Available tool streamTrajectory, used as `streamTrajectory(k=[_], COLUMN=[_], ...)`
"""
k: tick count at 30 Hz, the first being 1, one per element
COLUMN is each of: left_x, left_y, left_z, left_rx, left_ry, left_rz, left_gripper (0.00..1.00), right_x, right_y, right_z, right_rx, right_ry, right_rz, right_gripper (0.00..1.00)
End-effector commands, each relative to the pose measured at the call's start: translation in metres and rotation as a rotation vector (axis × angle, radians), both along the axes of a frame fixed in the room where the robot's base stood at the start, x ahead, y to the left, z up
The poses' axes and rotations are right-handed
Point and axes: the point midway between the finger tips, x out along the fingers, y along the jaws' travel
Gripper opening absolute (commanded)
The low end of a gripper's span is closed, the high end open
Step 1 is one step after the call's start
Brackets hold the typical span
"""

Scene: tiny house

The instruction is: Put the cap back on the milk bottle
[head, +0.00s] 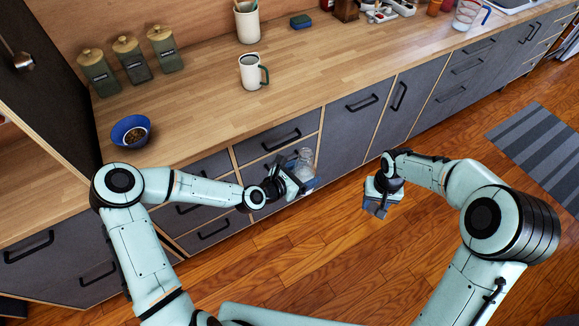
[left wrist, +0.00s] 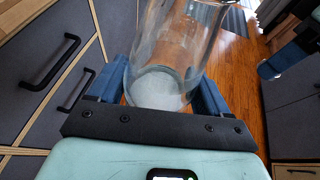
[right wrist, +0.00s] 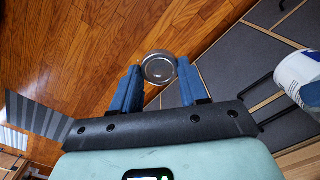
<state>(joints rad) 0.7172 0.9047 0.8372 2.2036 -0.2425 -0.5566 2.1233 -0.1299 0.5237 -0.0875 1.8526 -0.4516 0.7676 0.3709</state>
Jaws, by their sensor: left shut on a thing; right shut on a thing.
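The milk bottle (head: 304,161) is clear glass, in front of the drawers in the head view. My left gripper (head: 296,180) is shut around it. In the left wrist view the bottle (left wrist: 176,50) sits between the blue fingers, with a whitish base; its top is cut off by the frame. My right gripper (head: 375,210) is right of the bottle, apart from it, over the floor, fingers pointing down. In the right wrist view the round metallic grey cap (right wrist: 158,68) is gripped between its fingertips. The cap cannot be made out in the head view.
The wooden counter (head: 330,75) with grey drawers (head: 345,140) runs behind both grippers. On it stand a white mug (head: 252,72), a blue bowl (head: 131,131), green canisters (head: 131,60) and a utensil holder (head: 247,22). Open wooden floor (head: 330,250) lies below the grippers.

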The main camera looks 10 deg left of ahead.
Motion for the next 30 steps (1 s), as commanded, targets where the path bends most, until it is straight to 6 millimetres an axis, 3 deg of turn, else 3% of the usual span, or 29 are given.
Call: streamTrajectory(k=[13, 17, 23, 30], left_x=[-0.001, 0.000, 0.000, 0.000], left_y=[-0.005, -0.005, -0.005, -0.005], left_z=[0.000, 0.000, 0.001, 0.001], left_rx=[-0.001, -0.001, -0.001, 0.000], left_ry=[-0.001, -0.002, -0.003, -0.004], left_rz=[-0.026, -0.026, -0.025, -0.026], left_gripper=[0.13, 0.13, 0.13, 0.13], right_x=[0.001, 0.010, 0.043, 0.071], right_y=[0.001, 0.010, 0.050, 0.116], right_z=[0.001, 0.008, 0.045, 0.109], right_rx=[0.000, -0.004, -0.018, -0.025], right_ry=[-0.001, -0.006, -0.022, -0.031], right_rz=[0.002, 0.028, 0.134, 0.289], right_gripper=[0.16, 0.16, 0.16, 0.16])
